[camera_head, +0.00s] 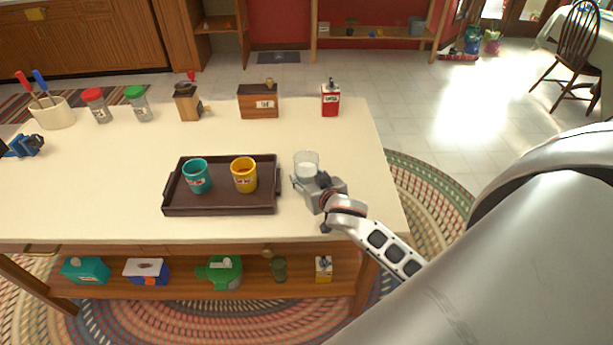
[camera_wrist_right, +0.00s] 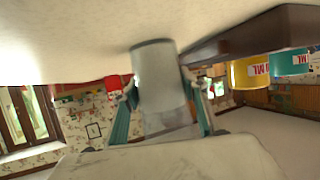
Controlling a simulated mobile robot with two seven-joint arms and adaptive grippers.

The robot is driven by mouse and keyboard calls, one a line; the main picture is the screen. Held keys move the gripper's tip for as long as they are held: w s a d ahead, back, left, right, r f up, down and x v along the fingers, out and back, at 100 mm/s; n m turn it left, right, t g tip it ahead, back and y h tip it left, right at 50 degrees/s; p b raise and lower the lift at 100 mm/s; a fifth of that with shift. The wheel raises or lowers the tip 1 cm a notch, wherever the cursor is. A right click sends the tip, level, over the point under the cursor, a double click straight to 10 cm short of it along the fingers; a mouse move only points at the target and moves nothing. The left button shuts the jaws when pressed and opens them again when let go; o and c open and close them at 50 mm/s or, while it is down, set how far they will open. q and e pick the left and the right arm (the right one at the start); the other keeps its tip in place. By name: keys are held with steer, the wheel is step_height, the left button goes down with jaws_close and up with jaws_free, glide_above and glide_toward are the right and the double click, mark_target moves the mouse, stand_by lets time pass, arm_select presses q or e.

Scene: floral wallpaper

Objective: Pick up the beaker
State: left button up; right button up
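The beaker (camera_head: 306,160) is a clear glass cup with whitish contents, upright on the cream table near its right side, just right of the tray. In the right wrist view, which is upside down, the beaker (camera_wrist_right: 158,75) stands between the two fingers. My right gripper (camera_head: 311,182) is low at the near side of the beaker, its fingers spread around it. In the right wrist view my right gripper (camera_wrist_right: 158,86) has a finger close to each side of the beaker; whether they touch it is unclear. My left gripper is not in view.
A dark tray (camera_head: 220,209) with a teal cup (camera_head: 197,178) and a yellow cup (camera_head: 244,175) is close on the left. A red tin (camera_head: 330,100) and a wooden box (camera_head: 258,103) stand at the back. The table right of the beaker is clear.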

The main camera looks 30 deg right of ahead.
steer(key=c, duration=0.5)
steer(key=shift+r, duration=0.15)
